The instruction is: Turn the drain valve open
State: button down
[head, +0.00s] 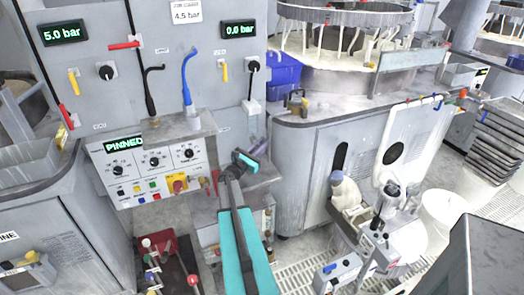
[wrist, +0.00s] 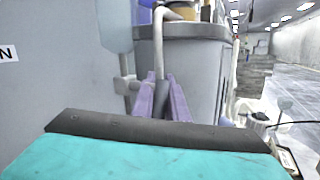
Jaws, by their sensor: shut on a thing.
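My gripper (wrist: 163,88) shows in the wrist view as two narrow purple fingers, close together. A pale grey bent rod (wrist: 158,45) rises from between them and curves right at its top. The fingers appear shut on this rod; I cannot tell whether it is the drain valve's handle. In the head view my gripper (head: 257,145) is small and partly hidden by my teal wrist, low in front of the grey cabinet (head: 215,75). No part is clearly marked as the drain valve.
A control panel (head: 150,165) reading "PINNED" is to the left of my arm. A grey rounded cabinet (head: 300,165) with a blue bin (head: 284,70) stands to the right. A red tray (head: 165,255) is low at left.

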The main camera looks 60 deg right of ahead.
jog(key=shift+s+f+n+h+b, duration=0.15)
jog(key=shift+n+h+b, duration=0.55)
jog(key=shift+b, duration=1.45)
jog(key=shift+r+h+b, duration=0.2)
jog(key=shift+h+b, duration=0.4)
jog(key=shift+b, duration=0.55)
jog(key=shift+r+n+t+h+b, duration=0.45)
jog(key=shift+n+b, duration=0.25)
jog(key=shift+b, duration=0.35)
jog(key=shift+f, duration=0.1)
jog(key=c, duration=1.7)
grip_release()
jog(key=shift+c, duration=0.2)
jog(key=shift+a, duration=0.1)
jog(key=b+v, duration=0.1)
jog(key=v, duration=0.6)
